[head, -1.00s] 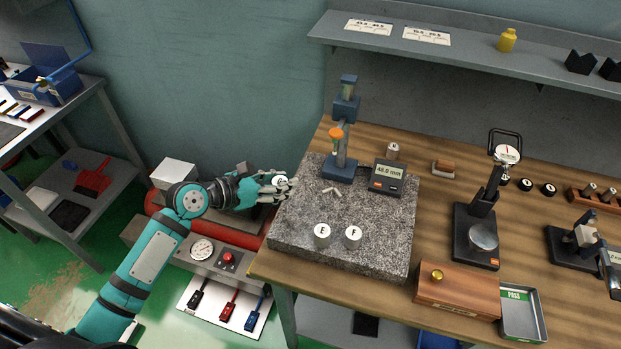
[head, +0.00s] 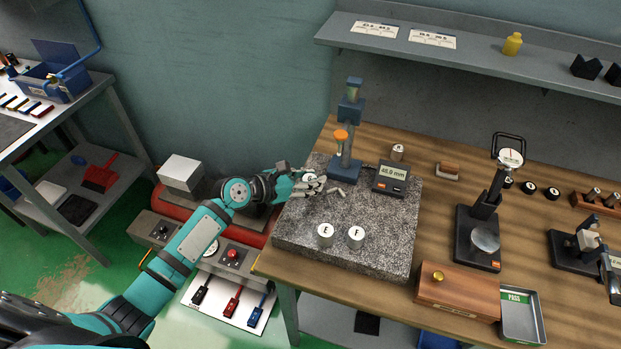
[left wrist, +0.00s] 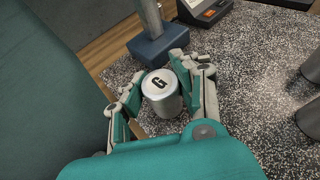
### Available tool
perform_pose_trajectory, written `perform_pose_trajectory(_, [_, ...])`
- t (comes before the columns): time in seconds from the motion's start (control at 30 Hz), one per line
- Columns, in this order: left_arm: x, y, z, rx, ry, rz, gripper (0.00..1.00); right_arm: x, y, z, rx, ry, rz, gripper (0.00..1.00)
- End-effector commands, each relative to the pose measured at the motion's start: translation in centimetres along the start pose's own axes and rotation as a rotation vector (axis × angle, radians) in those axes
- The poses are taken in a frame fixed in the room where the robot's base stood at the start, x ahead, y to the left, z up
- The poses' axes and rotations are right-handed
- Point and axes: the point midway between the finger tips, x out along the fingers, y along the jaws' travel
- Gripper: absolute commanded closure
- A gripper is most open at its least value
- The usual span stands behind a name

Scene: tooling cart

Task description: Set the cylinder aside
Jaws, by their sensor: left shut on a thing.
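A silver cylinder marked G (left wrist: 161,90) is between the fingers of my left gripper (left wrist: 160,88) in the left wrist view, upright, with its lettered top facing up. In the head view my left gripper (head: 308,184) is at the left rear edge of the granite plate (head: 383,240), shut on the cylinder, whose white top (head: 308,177) shows between the fingers. Whether its base touches the granite cannot be told. Cylinders E (head: 325,234) and F (head: 356,236) stand side by side on the front of the plate. My right gripper is not in view.
A blue gauge stand (head: 346,165) and a display reading about 48.0 mm (head: 391,178) are at the rear of the plate. A wooden box (head: 457,291) and PASS tray (head: 522,317) stand front right. The plate's right front is clear.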

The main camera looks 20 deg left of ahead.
Motion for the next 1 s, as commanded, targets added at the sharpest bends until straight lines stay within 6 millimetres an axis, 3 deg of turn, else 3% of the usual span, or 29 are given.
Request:
perform_pose_trajectory(0.07, [0.1, 0.0, -0.2, -0.002, 0.0, 0.0, 1.0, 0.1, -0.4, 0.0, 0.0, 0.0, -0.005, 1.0])
perform_pose_trajectory(0.1, [0.1, 0.0, -0.3, -0.002, 0.001, 0.0, 0.68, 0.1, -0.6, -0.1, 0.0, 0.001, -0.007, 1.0])
perform_pose_trajectory(0.27, [0.1, 0.0, -0.3, -0.001, 0.001, 0.0, 0.47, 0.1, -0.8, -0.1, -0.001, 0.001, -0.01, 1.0])
perform_pose_trajectory(0.67, [-0.7, 0.1, -0.1, 0.0, 0.001, 0.001, 0.46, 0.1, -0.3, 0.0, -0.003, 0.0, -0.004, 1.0])
perform_pose_trajectory(1.0, [-7.5, 0.0, -0.2, 0.001, 0.002, 0.002, 0.46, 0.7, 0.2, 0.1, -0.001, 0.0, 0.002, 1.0])
